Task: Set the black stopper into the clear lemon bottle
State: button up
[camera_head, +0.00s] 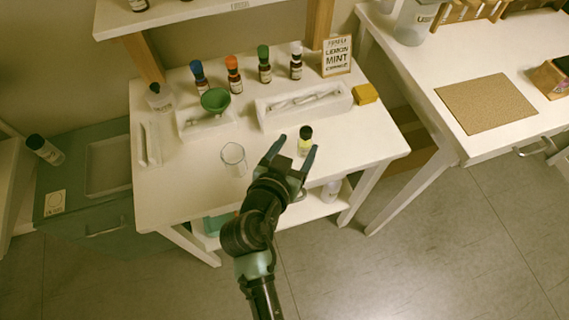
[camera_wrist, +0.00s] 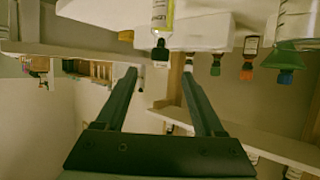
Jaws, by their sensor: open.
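The clear lemon bottle (camera_head: 305,147) holds yellow liquid and stands upright near the front edge of the white table. The black stopper (camera_head: 305,132) is at its mouth; how deep it sits is too small to tell. In the wrist view, which is upside down, the bottle (camera_wrist: 161,18) and stopper (camera_wrist: 160,51) appear beyond my fingertips, between their lines. My gripper (camera_head: 292,150) is open and empty, with one finger left of the bottle and one by its lower right. I cannot tell if either finger touches it.
A glass beaker (camera_head: 233,159) stands left of my gripper. Behind are a white tray (camera_head: 335,105), a green funnel (camera_head: 215,100), several dark bottles with coloured caps, a lemon mint sign (camera_head: 337,56) and a yellow block (camera_head: 365,94). The table right of the bottle is clear.

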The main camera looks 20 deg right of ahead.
jog(key=v, duration=0.8)
jog(key=shift+b, duration=0.35)
jog(key=w+a+r+n+t+y+p, duration=0.1)
jog(key=w+r+t, duration=0.2)
jog(key=r, duration=0.7)
jog(key=w+a+r+n+t+y+p, duration=0.1)
jog(key=w+a+r+t, duration=0.15)
jog(key=r, duration=0.75)
jog(key=w+a+r+n+t+y+p, duration=0.1)
jog(key=w+r+t, duration=0.25)
jog(key=r, duration=0.65)
jog(key=s+a+r+n+t+y, duration=0.1)
jog(key=s+r+t, duration=0.1)
jog(key=r, duration=0.7)
jog(key=s+a+r+n+t+y, duration=0.1)
jog(key=s+r+n+t+y, duration=0.1)
jog(key=r, duration=0.7)
jog(key=s+a+r+n+t+y+p, duration=0.1)
jog(key=s+r+t+y, duration=0.1)
jog(key=s+r, duration=0.4)
notch_tip(320, 180, up, 3)
jog(key=shift+r+t, duration=0.15)
jog(key=shift+t, duration=0.65)
